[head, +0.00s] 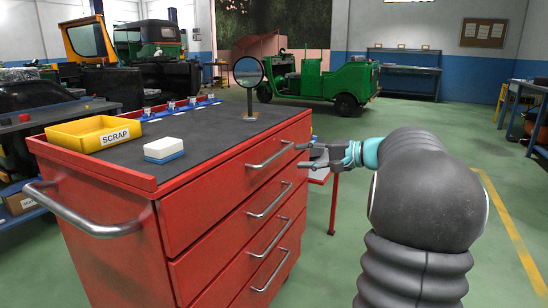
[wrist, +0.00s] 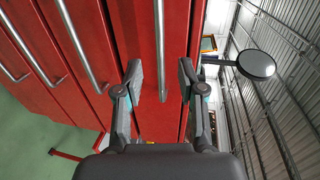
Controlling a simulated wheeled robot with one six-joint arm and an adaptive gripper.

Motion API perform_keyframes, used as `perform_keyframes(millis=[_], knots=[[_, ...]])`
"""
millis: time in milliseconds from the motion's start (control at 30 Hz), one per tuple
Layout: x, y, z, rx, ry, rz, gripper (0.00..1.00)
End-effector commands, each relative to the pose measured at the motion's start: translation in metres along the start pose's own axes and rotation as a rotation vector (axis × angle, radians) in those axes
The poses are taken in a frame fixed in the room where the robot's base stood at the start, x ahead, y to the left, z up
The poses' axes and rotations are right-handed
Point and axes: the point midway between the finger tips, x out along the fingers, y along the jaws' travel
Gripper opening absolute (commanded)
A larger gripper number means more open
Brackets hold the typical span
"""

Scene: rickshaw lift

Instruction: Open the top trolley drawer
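The red trolley's top drawer (head: 235,190) is shut, flush with the drawers below it. Its silver bar handle (head: 268,156) runs along the front, and it also shows in the wrist view (wrist: 162,45). My gripper (head: 301,155) is open and empty, near the handle's right end in the head view. In the wrist view my gripper (wrist: 158,76) has a finger on each side of the handle's line, with visible gaps and no contact. How far the fingertips are from the bar in depth is hard to tell.
On the trolley top are a yellow SCRAP bin (head: 94,134), a white and blue block (head: 164,150) and a round mirror on a stand (head: 249,74). Lower drawer handles (head: 270,199) stick out below. The green floor (head: 345,200) right of the trolley is mostly clear.

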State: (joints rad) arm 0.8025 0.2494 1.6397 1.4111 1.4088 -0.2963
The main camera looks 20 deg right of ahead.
Motion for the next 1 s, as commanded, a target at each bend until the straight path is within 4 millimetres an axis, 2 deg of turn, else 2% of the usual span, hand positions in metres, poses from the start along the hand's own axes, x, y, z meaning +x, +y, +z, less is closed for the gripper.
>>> perform_keyframes(millis=[33, 300, 500, 700, 967, 1000], knots=[[0.011, 0.000, 0.001, 0.001, -0.004, 0.000, 0.39], [0.060, 0.000, 0.001, 0.001, -0.004, 0.001, 0.39], [0.086, -0.001, 0.001, 0.000, -0.003, 0.001, 0.39], [0.095, 0.000, 0.001, 0.000, -0.001, 0.001, 0.39], [0.096, 0.000, 0.001, 0.000, 0.000, 0.001, 0.39], [0.096, 0.000, 0.001, 0.000, 0.000, 0.001, 0.29]])
